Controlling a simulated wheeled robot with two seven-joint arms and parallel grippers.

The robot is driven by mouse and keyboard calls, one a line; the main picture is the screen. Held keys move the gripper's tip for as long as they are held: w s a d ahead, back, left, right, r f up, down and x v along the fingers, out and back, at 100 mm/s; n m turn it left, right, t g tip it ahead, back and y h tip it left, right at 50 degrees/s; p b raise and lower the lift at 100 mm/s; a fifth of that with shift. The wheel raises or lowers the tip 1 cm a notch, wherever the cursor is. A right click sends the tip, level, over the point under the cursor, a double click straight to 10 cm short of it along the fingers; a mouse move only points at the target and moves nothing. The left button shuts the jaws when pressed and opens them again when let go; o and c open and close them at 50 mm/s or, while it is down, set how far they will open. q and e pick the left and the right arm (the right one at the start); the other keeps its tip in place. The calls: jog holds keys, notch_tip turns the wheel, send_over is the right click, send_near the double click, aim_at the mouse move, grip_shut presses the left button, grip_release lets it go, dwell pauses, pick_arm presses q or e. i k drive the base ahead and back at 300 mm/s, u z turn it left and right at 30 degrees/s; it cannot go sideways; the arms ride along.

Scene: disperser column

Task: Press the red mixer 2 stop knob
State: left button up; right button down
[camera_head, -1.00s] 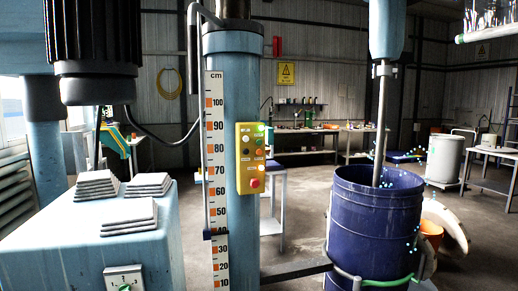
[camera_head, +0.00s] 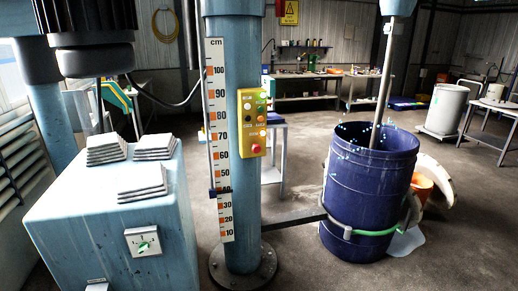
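A yellow control box (camera_head: 251,123) is fixed to the right side of the blue vertical column (camera_head: 241,85). A larger red knob (camera_head: 256,148) sits at the bottom of the box. The labels are too small to read, so I cannot tell which knob belongs to mixer 2. Nothing covers the box. Neither of my grippers shows in this view.
A blue cabinet (camera_head: 105,210) with stacked grey plates stands at the left. A dark blue drum (camera_head: 365,195) with a mixer shaft (camera_head: 382,95) in it stands at the right. A bracket (camera_head: 294,219) joins column and drum low down.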

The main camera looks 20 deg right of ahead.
aim_at(256, 148)
jog(key=z, duration=0.35)
jog(key=i, duration=1.85)
jog(key=u, duration=0.3)
